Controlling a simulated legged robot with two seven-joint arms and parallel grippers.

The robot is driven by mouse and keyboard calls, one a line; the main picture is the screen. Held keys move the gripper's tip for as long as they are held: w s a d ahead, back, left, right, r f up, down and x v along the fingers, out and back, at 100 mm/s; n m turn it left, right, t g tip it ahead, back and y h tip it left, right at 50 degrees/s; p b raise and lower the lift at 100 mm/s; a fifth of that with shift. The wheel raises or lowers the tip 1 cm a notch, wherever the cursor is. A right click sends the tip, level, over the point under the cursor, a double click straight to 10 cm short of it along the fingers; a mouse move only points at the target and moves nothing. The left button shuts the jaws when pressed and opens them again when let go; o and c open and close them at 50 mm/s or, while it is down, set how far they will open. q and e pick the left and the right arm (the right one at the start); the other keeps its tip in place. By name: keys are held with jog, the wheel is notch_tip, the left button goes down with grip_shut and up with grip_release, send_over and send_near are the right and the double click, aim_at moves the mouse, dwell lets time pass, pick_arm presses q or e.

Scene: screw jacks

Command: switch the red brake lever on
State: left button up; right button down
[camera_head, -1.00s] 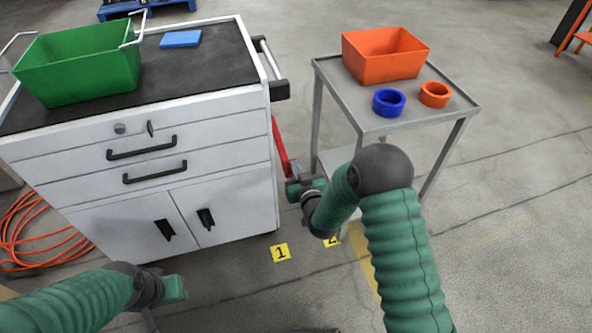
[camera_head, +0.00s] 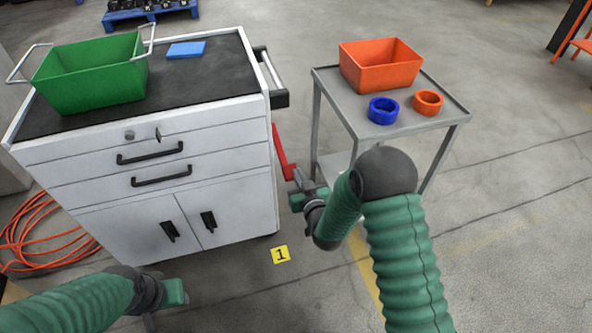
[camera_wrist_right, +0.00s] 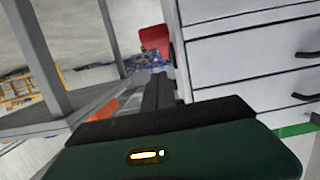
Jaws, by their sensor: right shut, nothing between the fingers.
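The red brake lever (camera_head: 282,152) stands at the right side of the white cabinet and slants down toward my right gripper. My right gripper (camera_head: 299,178) is shut and empty, just below and to the right of the lever's lower end. In the right wrist view the shut dark fingers (camera_wrist_right: 158,88) point toward a red part (camera_wrist_right: 154,38), which looks like the lever, beside the cabinet drawers. A gap seems to lie between them, but contact cannot be judged surely. My left gripper (camera_head: 174,292) is low at the left, in front of the cabinet; its fingers are unclear.
The white cabinet (camera_head: 235,175) carries a green bin (camera_head: 95,78) and a blue block (camera_head: 187,49). The grey trolley (camera_head: 345,112) at the right holds an orange bin (camera_head: 380,68), a blue ring (camera_head: 383,112) and an orange ring (camera_head: 428,103). My right arm lies close to it.

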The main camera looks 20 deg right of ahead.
jog(key=s, duration=0.3)
jog(key=s+p, duration=0.1)
jog(key=s, duration=0.1)
jog(key=shift+s+d+f, duration=0.15)
jog(key=shift+s+d, duration=0.1)
jog(key=shift+s, duration=0.05)
